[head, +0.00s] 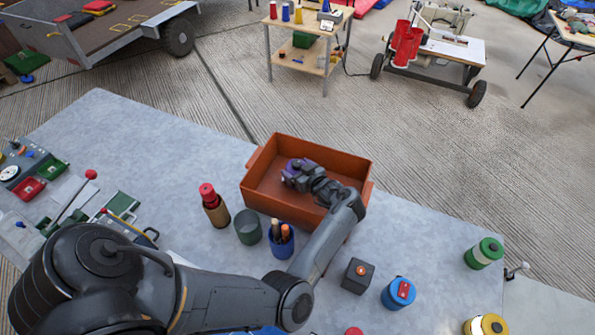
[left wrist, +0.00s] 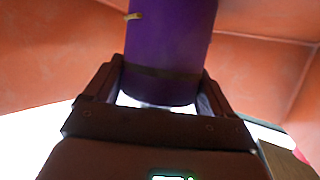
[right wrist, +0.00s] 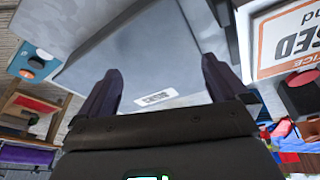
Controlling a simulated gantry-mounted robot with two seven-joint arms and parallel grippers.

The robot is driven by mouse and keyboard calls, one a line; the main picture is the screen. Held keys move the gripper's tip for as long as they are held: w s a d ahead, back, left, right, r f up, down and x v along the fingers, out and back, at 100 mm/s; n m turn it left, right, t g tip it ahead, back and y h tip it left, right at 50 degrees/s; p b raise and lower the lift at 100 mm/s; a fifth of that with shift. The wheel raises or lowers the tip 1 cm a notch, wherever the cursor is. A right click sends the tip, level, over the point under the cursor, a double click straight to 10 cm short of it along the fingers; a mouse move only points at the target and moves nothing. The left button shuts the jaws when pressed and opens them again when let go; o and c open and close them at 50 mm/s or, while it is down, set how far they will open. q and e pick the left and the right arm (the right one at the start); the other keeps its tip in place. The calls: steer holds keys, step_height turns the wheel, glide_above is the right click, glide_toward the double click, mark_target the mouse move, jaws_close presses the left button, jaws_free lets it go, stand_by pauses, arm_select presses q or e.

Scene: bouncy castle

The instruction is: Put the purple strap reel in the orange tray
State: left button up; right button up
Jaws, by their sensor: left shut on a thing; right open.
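The orange tray (head: 258,190) stands on the grey table, near its back edge. My left gripper (head: 297,177) reaches into the space over the tray from the front right. It is shut on the purple strap reel (head: 291,168), seen in the head view at the tray's left half. In the left wrist view the reel (left wrist: 168,50) fills the space between the fingers, with orange tray walls around it. I cannot tell whether the reel touches the tray floor. My right gripper (right wrist: 160,95) shows in the right wrist view, open and empty, facing a grey surface with a white label.
In front of the tray stand a red-capped bottle (head: 214,205), a dark green cup (head: 248,227) and a blue cup holding tools (head: 281,240). A dark box (head: 357,276), a blue reel (head: 398,292) and a green reel (head: 484,253) stand to the right.

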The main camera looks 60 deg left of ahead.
arm_select(q)
steer(key=shift+r, duration=0.1)
arm_select(e)
steer(key=shift+d, duration=0.1)
arm_select(q)
steer(key=o, duration=1.2)
steer(key=shift+f, duration=0.2)
